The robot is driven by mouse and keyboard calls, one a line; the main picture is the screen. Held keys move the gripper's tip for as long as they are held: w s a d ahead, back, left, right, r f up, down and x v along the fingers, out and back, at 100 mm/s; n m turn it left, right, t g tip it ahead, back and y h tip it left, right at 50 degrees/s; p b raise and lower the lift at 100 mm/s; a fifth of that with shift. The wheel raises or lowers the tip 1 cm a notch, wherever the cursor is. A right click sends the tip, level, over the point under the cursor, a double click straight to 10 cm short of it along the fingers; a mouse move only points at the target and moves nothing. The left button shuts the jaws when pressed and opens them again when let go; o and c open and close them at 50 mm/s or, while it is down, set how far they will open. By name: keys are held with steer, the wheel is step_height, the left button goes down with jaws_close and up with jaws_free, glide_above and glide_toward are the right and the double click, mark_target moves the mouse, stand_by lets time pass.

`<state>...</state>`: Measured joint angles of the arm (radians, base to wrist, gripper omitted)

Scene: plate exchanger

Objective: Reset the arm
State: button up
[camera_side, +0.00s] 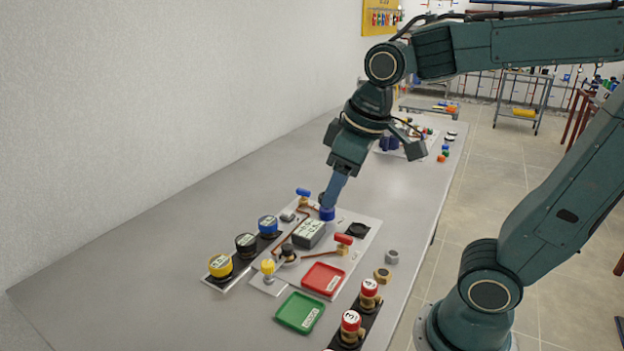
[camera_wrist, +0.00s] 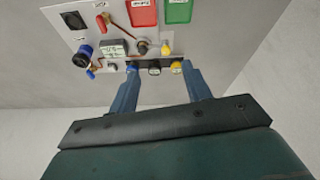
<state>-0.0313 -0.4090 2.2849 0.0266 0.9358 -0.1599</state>
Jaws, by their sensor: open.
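My gripper (camera_side: 330,203) points down over the grey bench, its jaws apart with nothing between them. In the side view its tip overlaps a blue cap (camera_side: 327,213) on the fixture plate (camera_side: 360,226). In the wrist view the open fingers (camera_wrist: 160,69) frame the row of blue, black and yellow knobs, and the blue cap (camera_wrist: 82,56) lies left of both fingers. The gripper therefore looks clear of the cap, though its exact height is hard to tell.
The plate carries a grey box (camera_side: 309,233) and a red-handled valve (camera_side: 343,239). Knobs (camera_side: 246,244) line its left side. Red (camera_side: 323,278) and green (camera_side: 299,311) trays and red-capped fittings (camera_side: 351,325) stand in front. The bench (camera_side: 130,250) is clear at left.

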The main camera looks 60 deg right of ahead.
steer(key=s+m+t, duration=0.1)
steer(key=s+m, duration=0.1)
steer(key=s, duration=0.5)
steer(key=shift+s+d+f+t, duration=0.15)
steer(key=shift+s+f+t, duration=0.1)
steer(key=shift+f+t, duration=0.15)
steer(key=shift+c, duration=0.2)
stand_by(0.5)
